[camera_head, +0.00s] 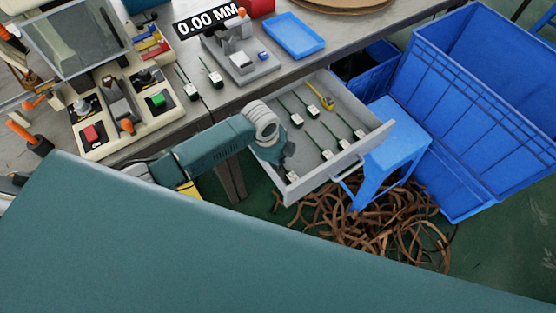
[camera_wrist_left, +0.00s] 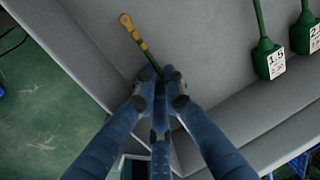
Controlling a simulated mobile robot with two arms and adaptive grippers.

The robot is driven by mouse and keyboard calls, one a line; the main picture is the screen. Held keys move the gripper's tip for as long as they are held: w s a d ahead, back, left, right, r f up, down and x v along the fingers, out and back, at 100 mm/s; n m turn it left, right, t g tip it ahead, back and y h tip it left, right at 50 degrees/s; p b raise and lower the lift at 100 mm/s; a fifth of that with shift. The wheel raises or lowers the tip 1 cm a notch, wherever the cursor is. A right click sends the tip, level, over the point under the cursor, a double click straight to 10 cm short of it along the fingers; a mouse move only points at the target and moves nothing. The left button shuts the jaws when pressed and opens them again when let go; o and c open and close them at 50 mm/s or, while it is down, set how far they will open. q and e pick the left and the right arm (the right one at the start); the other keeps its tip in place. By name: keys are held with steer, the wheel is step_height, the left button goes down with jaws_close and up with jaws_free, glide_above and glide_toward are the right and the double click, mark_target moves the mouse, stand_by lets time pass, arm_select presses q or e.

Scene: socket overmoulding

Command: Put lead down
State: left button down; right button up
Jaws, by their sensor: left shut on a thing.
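My left gripper (camera_head: 287,160) reaches into the open grey drawer (camera_head: 375,140) at its near left. The ring end points up and left over the drawer's bare floor. The rest of the held lead is hidden by the fingers. I cannot tell whether it touches the floor. Several other green leads with white tags (camera_head: 327,155) lie in the drawer; two tags show in the left wrist view (camera_wrist_left: 275,62). My right gripper is not in view.
A yellow tool-like item (camera_head: 322,97) lies at the drawer's back. A blue stool (camera_head: 400,135) and large blue crate (camera_head: 480,110) stand to the right. Brown strips (camera_head: 370,225) heap on the floor. The workbench holds a fixture (camera_head: 240,55) and blue tray (camera_head: 293,35).

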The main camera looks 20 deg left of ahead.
arm_select(q)
steer(key=shift+f, duration=0.2)
steer(key=c, duration=1.9)
jaws_free()
steer(key=shift+o, duration=0.3)
steer(key=shift+r, duration=0.1)
step_height(320, 180, up, 12)
steer(key=s+a+p, duration=0.1)
steer(key=s, duration=0.1)
steer(key=shift+a, duration=0.2)
